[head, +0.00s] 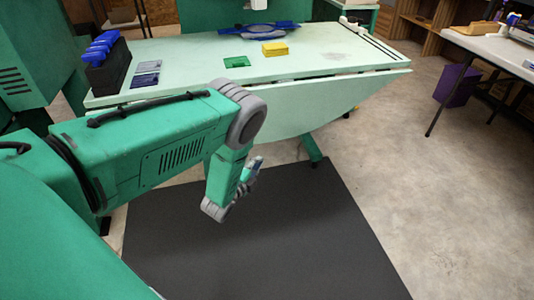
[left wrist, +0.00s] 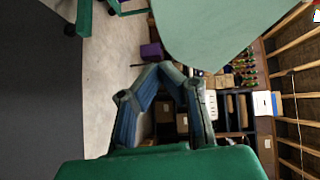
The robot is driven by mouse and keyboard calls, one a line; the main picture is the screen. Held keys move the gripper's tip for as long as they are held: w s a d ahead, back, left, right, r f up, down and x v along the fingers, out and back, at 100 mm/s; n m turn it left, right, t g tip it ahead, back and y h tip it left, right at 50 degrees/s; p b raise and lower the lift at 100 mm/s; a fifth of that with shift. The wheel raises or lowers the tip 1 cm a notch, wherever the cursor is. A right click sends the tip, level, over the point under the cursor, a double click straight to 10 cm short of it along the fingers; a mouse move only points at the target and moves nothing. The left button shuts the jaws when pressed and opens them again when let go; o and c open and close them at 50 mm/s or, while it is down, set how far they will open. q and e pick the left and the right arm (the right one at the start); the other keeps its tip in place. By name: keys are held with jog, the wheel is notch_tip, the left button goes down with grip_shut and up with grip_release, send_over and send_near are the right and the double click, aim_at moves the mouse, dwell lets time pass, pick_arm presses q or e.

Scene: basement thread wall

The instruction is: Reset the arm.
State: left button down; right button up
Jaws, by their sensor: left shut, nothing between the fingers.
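My left arm is green and reaches in from the left in the head view, bending down in front of the table. My left gripper (head: 250,172) is small and partly hidden behind the forearm, below the near edge of the table and above the dark mat. In the left wrist view its two blue-grey fingers (left wrist: 162,70) come together at the tips, with nothing between them. My right gripper is in neither view.
The pale green table (head: 190,70) bears a black bin with blue items (head: 105,62), a yellow block (head: 275,49), a green square (head: 236,62) and a blue object (head: 258,31). A dark mat (head: 270,250) lies below. Open floor (head: 400,190) is at right, with a purple box (head: 456,86).

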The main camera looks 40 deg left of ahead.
pick_arm(q)
jog(key=s+d+r+n+g+p, duration=0.2)
jog(key=s+d+n+g, duration=0.2)
jog(key=s, duration=0.7)
jog(key=s+d+r+n+g+p, duration=0.3)
jog(key=s+n+g, duration=0.3)
jog(key=s, duration=0.6)
jog(key=s+d+r+n+g+h+p, duration=0.1)
jog(key=s+d+n+g, duration=0.4)
jog(key=s, duration=0.7)
jog(key=shift+s+d+r+n+g+p, duration=0.15)
jog(key=shift+d+r+n+g+p, duration=0.3)
jog(key=shift+r+g+p, duration=0.4)
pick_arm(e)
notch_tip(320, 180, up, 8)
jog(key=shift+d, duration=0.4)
